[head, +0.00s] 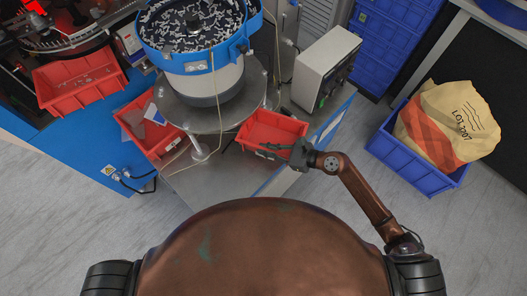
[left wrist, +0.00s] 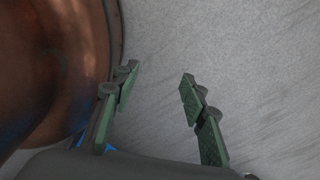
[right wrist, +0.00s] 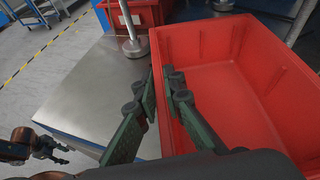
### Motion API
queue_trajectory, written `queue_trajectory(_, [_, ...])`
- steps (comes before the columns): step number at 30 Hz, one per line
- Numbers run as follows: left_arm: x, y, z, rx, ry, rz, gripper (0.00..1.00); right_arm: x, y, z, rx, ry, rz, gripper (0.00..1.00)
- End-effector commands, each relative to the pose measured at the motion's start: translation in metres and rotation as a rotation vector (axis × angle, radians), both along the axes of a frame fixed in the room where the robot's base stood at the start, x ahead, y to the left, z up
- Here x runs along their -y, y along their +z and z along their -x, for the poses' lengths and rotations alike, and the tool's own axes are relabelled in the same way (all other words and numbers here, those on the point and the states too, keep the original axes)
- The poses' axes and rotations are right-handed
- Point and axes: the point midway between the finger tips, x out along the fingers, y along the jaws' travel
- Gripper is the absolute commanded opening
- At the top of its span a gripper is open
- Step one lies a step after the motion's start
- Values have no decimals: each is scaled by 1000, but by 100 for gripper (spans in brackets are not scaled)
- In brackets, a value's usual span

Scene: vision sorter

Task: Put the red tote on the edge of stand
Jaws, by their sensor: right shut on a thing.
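The red tote (head: 272,134) is an empty open bin at the right part of the grey metal stand (head: 201,184). It fills the right of the right wrist view (right wrist: 225,85), with the bare stand top (right wrist: 82,95) left of it. My right gripper (head: 278,149) is shut on the tote's near rim; its fingers (right wrist: 165,78) lie either side of the wall. Whether the tote's base rests on the stand is hidden. My left gripper (left wrist: 158,77) is open and empty over the grey floor, out of the head view.
A second red tote (head: 150,130) with items stands on the stand, left of a post. A bowl feeder (head: 205,75) rises behind. A grey instrument box (head: 325,65) is behind right. A blue crate (head: 420,178) holding a sack (head: 450,122) is on the floor.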

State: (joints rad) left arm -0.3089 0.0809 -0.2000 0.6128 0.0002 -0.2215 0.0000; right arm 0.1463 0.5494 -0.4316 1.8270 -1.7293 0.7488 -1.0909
Motion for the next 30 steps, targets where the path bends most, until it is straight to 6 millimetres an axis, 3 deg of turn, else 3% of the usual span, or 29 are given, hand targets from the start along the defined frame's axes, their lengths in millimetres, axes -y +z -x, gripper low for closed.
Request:
queue_trajectory(5, [1, -4, -5, 6, -1, 1, 40, -7, -11, -8, 2, 0, -1, 0])
queue_trajectory(12, [2, -11, -16, 19, -3, 3, 40, -8, -41, -9, 0, -1, -2, 0])
queue_trajectory(24, [2, -14, -10, 12, -2, 3, 40, -7, -46, -9, 3, 0, -1, 0])
queue_trajectory(25, [2, -13, -10, 12, -2, 3, 40, -7, -46, -9, 1, -1, 0, 11])
queue_trajectory(30, [2, -13, -8, 9, -2, 3, 40, -7, -45, -9, 2, 0, 0, 22])
